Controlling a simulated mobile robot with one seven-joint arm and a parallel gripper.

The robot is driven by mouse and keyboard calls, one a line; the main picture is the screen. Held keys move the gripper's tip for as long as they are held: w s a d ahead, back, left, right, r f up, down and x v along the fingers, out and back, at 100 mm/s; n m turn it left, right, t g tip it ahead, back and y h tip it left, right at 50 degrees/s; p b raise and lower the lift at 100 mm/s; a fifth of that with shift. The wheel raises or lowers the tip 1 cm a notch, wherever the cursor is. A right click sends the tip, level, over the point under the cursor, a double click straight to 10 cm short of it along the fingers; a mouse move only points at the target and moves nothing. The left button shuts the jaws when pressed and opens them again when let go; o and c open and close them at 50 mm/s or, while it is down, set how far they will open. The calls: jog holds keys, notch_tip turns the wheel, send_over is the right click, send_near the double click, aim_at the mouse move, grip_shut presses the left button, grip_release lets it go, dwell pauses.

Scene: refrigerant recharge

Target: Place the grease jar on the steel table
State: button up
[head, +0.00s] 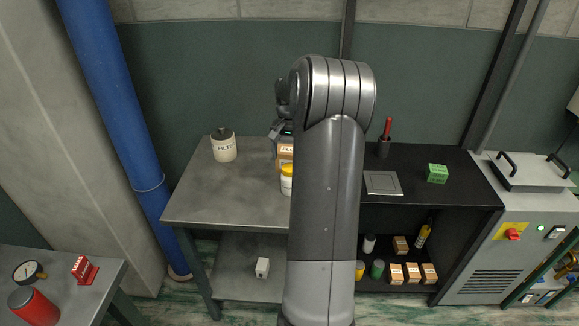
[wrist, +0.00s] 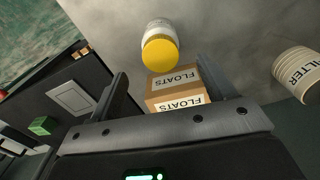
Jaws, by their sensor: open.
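A white jar with a yellow lid, which looks like the grease jar (head: 287,184), stands on the grey steel table (head: 210,190), partly hidden by my arm in the head view. The jar also shows in the wrist view (wrist: 160,50), top centre, with its lid towards the camera. My gripper (wrist: 162,72) is open and empty, its fingers spread to either side of a cardboard box marked FLOATS (wrist: 174,88). The jar is just beyond the box in that view, apart from the fingers. In the head view my arm hides most of the gripper.
A FILTER canister (head: 223,146) stands at the table's back left. A black cabinet (head: 455,189) adjoins on the right, with a grey panel (head: 382,183), a green box (head: 437,173) and a red-handled tool (head: 387,128). The steel table's front left is clear.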

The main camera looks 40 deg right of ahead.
jog(key=shift+r, duration=0.85)
jog(key=shift+a+r, duration=0.2)
jog(key=shift+a, duration=0.1)
jog(key=s+a+r+n+t+h, duration=0.1)
jog(key=s+a+r+n, duration=0.1)
jog(key=a+r, duration=0.35)
jog(key=s+a+r+n, duration=0.1)
jog(key=a+r, duration=0.1)
jog(key=a, duration=0.6)
jog(key=s+a+r+n+t+h, duration=0.1)
jog(key=s+a+r+n, duration=0.1)
jog(key=a+r, duration=0.35)
jog(key=s+a+f+n+t+y, duration=0.1)
jog(key=s+a+n, duration=0.4)
jog(key=s+a, duration=1.3)
jog(key=t+y, duration=0.1)
jog(key=t, duration=0.1)
jog(key=shift+s+a+f+n+t, duration=0.15)
jog(key=shift+a+f+n+t, duration=0.15)
jog(key=shift+n, duration=0.1)
